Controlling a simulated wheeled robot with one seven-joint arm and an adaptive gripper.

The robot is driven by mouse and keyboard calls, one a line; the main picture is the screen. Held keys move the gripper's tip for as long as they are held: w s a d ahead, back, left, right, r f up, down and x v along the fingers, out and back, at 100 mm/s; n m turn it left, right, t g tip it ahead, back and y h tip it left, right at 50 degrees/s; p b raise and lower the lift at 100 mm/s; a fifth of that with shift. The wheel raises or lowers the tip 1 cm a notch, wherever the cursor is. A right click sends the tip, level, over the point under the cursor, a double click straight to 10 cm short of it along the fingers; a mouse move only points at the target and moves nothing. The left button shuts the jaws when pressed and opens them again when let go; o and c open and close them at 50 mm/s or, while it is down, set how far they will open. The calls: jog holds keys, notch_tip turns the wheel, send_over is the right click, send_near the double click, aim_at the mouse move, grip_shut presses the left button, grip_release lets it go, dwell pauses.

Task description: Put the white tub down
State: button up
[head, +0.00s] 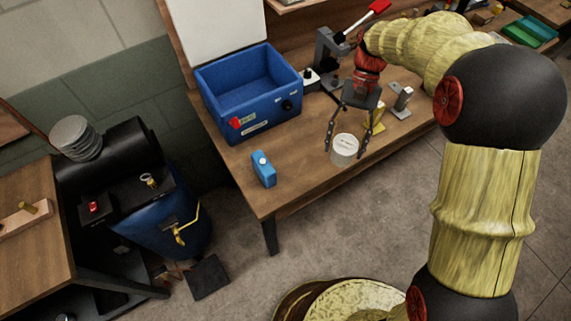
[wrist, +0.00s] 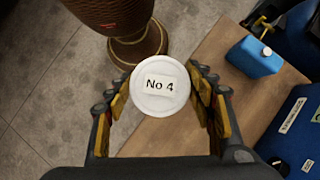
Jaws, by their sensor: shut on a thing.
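The white tub (head: 344,151) is a small round tub with a pale lid. In the wrist view its lid (wrist: 160,101) faces the camera and carries a label reading "No 4". My gripper (head: 346,138) is shut on the tub, with one finger on each side of it. In the head view the tub appears over the front part of the wooden workbench (head: 300,183). In the wrist view it overlaps the bench's edge. I cannot tell whether its base touches the bench top.
A blue bottle (head: 263,170) stands near the bench's front left corner. A large blue bin (head: 250,90) sits behind it. Yellow and grey pieces (head: 401,100) stand right of my gripper. Bare bench top lies between the bottle and the tub.

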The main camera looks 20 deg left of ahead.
jog(key=s+a+r+m+t+y, duration=0.1)
jog(key=s+a+m+t+y, duration=0.2)
jog(key=s+a+m, duration=0.45)
jog(key=s+a+r+m+t+y, duration=0.1)
jog(key=s+a+m+t+y, duration=0.2)
jog(key=m, duration=0.7)
jog(key=w+f+m+t+b, duration=0.1)
jog(key=w+f+m+b, duration=0.1)
jog(key=w+f+b, duration=0.1)
jog(key=w+a+f+m+t+b, duration=0.1)
jog(key=w+f+m+b, duration=0.1)
jog(key=w+f, duration=0.4)
jog(key=w+a+f+m+t+b, duration=0.1)
jog(key=w+f+m+b, duration=0.1)
jog(key=w+f+b, duration=0.2)
jog(key=shift+w+a+f+t, duration=0.1)
jog(key=shift+w+f+t, duration=0.25)
jog(key=shift+w, duration=0.45)
jog(key=shift+r, duration=0.1)
